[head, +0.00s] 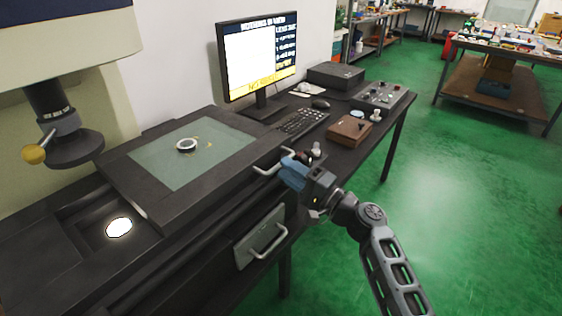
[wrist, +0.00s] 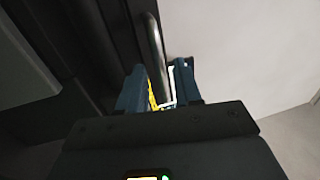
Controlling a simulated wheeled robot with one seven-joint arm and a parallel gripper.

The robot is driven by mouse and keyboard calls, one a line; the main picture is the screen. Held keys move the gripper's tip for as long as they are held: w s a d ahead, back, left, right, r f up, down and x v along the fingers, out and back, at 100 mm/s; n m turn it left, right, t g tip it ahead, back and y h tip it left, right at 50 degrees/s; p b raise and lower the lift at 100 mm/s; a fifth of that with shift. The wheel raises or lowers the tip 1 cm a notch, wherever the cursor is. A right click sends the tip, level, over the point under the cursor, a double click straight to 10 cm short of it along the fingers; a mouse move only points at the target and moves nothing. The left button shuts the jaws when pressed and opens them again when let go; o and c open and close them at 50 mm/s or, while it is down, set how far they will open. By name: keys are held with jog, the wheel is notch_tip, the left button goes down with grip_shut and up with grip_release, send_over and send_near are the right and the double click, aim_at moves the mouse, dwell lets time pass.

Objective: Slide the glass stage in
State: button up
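The glass stage is a dark frame (head: 233,180) around a greenish glass pane (head: 160,160). It sits to the right of the lit round window (head: 118,227), not under the lens. A metal ring (head: 187,145) lies on the glass with small yellowish bits beside it. A bar handle (head: 268,151) stands on the stage's right edge. My gripper (head: 287,165) is at this handle with blue fingers. In the wrist view, the handle bar (wrist: 154,45) runs down between the two spread fingers (wrist: 160,88). The fingers look apart, with a gap beside the bar; contact is unclear.
A lens column with a yellow knob (head: 34,154) overhangs the left side. A monitor (head: 258,60), keyboard (head: 302,120), brown box (head: 349,130) and control panel (head: 383,96) stand behind. A lower handle (head: 268,243) is on the bench front. Green floor at right is open.

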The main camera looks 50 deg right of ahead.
aim_at(279, 166)
jog(key=shift+w+a+r, duration=0.1)
jog(key=shift+w+r, duration=0.05)
jog(key=shift+w, duration=0.65)
jog(key=shift+w+a+r, duration=0.1)
jog(key=shift+w+r, duration=0.05)
jog(key=shift+w, duration=0.65)
grip_shut()
